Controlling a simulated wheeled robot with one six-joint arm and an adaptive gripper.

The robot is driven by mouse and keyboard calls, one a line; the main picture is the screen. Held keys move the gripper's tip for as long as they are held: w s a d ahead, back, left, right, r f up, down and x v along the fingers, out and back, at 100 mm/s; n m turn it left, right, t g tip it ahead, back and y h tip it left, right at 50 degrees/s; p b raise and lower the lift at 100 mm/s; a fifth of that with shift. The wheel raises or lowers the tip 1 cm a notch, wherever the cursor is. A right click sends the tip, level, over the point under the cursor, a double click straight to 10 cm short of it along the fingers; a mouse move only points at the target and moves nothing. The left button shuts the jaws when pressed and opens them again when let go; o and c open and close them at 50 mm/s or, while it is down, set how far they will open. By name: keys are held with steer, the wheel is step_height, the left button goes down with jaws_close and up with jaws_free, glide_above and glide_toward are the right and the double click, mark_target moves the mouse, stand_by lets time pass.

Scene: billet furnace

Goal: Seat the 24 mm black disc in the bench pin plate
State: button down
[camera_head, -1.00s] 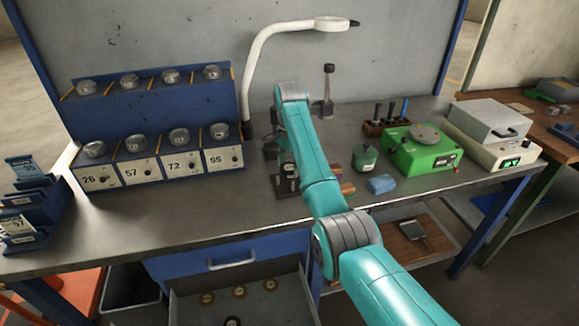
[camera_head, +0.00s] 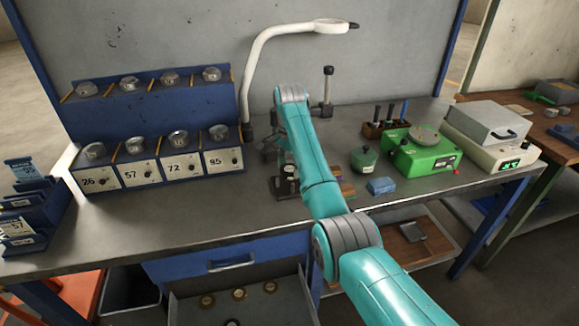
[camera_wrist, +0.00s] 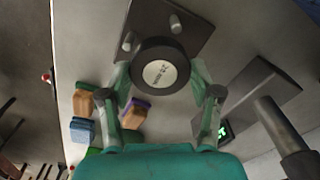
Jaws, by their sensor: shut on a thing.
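In the wrist view my gripper (camera_wrist: 160,78) is shut on a black disc (camera_wrist: 140,57), with one finger at each side. The disc has a round white label, too small to read surely. The dark pin plate (camera_wrist: 183,42) lies beyond the disc, and the disc covers part of it. Two metal pins show on the plate beside the disc's far edge. I cannot tell whether the disc touches the plate. In the head view the dark plate (camera_head: 283,192) is on the bench, and my arm hides most of my gripper.
Blue labelled holders (camera_head: 160,165) stand at left. A white lamp (camera_head: 262,50) and a dark post stand (camera_head: 327,95) are behind. Right are a green pot (camera_head: 364,160), blue block (camera_head: 381,186) and green device (camera_head: 422,155). The open drawer (camera_head: 190,312) holds several round pieces below.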

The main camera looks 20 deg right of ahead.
steer(key=shift+f, duration=0.75)
stand_by(0.3)
steer(key=c, duration=0.5)
jaws_free()
steer(key=shift+f, duration=0.1)
